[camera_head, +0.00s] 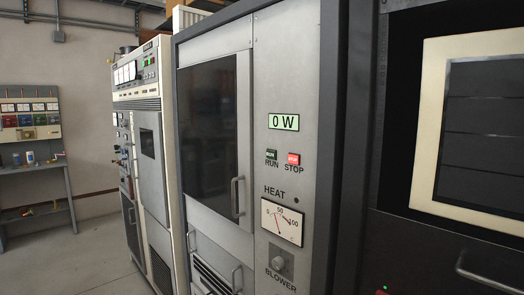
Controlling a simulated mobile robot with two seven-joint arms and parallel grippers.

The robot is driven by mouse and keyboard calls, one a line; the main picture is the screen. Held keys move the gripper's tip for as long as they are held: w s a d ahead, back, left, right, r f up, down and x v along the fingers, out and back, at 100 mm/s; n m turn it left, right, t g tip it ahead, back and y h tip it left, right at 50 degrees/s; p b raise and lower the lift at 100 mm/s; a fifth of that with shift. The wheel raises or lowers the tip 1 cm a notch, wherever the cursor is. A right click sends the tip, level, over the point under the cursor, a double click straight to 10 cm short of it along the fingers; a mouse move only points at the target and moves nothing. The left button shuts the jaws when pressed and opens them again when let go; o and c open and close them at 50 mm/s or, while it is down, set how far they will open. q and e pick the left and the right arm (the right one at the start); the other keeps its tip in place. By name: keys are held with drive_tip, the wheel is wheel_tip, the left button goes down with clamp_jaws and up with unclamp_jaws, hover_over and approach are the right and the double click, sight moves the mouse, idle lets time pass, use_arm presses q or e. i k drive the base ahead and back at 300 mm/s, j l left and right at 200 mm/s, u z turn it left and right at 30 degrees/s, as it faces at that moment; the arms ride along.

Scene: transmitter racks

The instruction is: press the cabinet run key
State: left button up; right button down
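The grey cabinet (215,55) stands in the middle of the head view, with a dark window door on its left part. On its right panel is the green run key (271,155), labelled RUN. The red stop key (293,159), labelled STOP, sits just to its right. Above them a lit display (284,122) reads 0 W. Neither gripper shows in this view, and nothing covers the run key.
A dark rack (398,130) with a cream-framed panel stands close on the right, with a handle (487,272) low down. A white rack (150,120) stands to the left. A workbench (34,169) is against the back wall. The floor (75,262) at left is clear.

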sight(270, 154)
drive_tip(key=i+j+z, duration=0.1)
drive_tip(key=j, duration=0.2)
drive_tip(key=i+j+z, duration=0.2)
drive_tip(key=i+j, duration=0.15)
drive_tip(key=j, duration=0.3)
drive_tip(key=i+j+z, duration=0.1)
drive_tip(key=j, duration=0.2)
drive_tip(key=i+j, duration=0.15)
drive_tip(key=j, duration=0.2)
drive_tip(key=z, duration=0.05)
